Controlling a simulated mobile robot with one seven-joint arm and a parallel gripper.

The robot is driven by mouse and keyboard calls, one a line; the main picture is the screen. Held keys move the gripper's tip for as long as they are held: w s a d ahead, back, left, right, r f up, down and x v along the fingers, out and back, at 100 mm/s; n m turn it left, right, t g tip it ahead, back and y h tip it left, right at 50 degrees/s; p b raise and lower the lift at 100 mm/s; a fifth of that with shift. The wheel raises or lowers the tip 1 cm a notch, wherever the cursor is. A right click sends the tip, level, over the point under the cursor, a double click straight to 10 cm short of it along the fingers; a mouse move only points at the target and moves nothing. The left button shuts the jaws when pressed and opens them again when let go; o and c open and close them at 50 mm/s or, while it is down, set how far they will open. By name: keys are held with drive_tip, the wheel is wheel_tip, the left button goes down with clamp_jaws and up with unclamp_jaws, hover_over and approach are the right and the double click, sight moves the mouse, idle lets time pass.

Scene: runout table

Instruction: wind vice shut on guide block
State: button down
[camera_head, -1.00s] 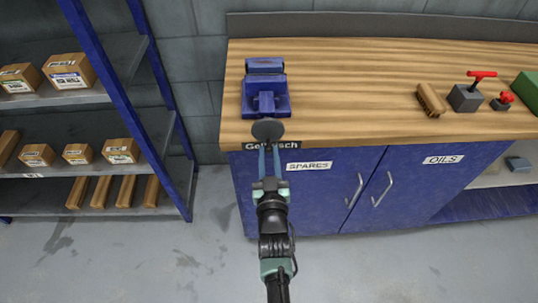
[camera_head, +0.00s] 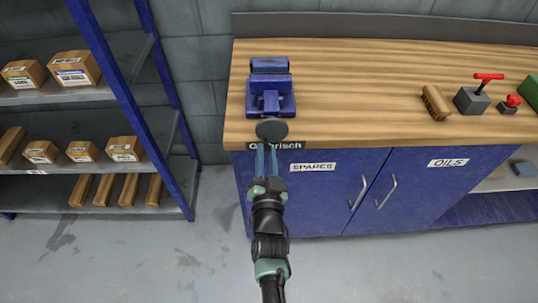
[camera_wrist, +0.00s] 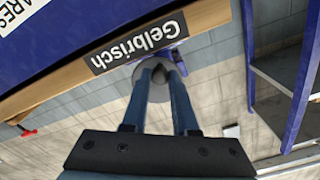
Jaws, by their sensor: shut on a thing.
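The blue vice (camera_head: 269,92) stands at the left end of the wooden bench top. Its round grey handwheel (camera_head: 271,129) faces me at the bench's front edge. My gripper (camera_head: 268,146) points at it from the front, with its two blue-grey fingers shut on the wheel. In the wrist view the fingertips (camera_wrist: 160,72) meet the wheel (camera_wrist: 157,90), partly hiding it. I cannot make out a block between the vice jaws. A brown, wood-like block (camera_head: 435,103) lies on the bench to the right; I cannot tell if it is the guide block.
The bench (camera_head: 350,85) has blue doors below, with handles and labels. A grey block with a red handle (camera_head: 473,100), a smaller red-topped part (camera_head: 509,105) and a green box (camera_head: 527,88) stand at the right. A shelf (camera_head: 100,180) with cartons stands left. Bench middle is clear.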

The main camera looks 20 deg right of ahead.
drive_tip(key=shift+a+r+m, duration=0.1)
drive_tip(key=shift+m, duration=0.3)
drive_tip(key=m, duration=0.3)
drive_tip(key=shift+w+a+r, duration=0.15)
drive_tip(key=shift+a+r, duration=0.15)
drive_tip(key=m, duration=0.3)
drive_tip(key=shift+a+r+m, duration=0.2)
drive_tip(key=shift+r+m, duration=0.2)
drive_tip(key=shift+a+r+m, duration=0.1)
drive_tip(key=shift+r+m, duration=0.25)
drive_tip(key=shift+m, duration=0.85)
drive_tip(key=shift+r+m, duration=0.1)
drive_tip(key=shift+m, duration=0.4)
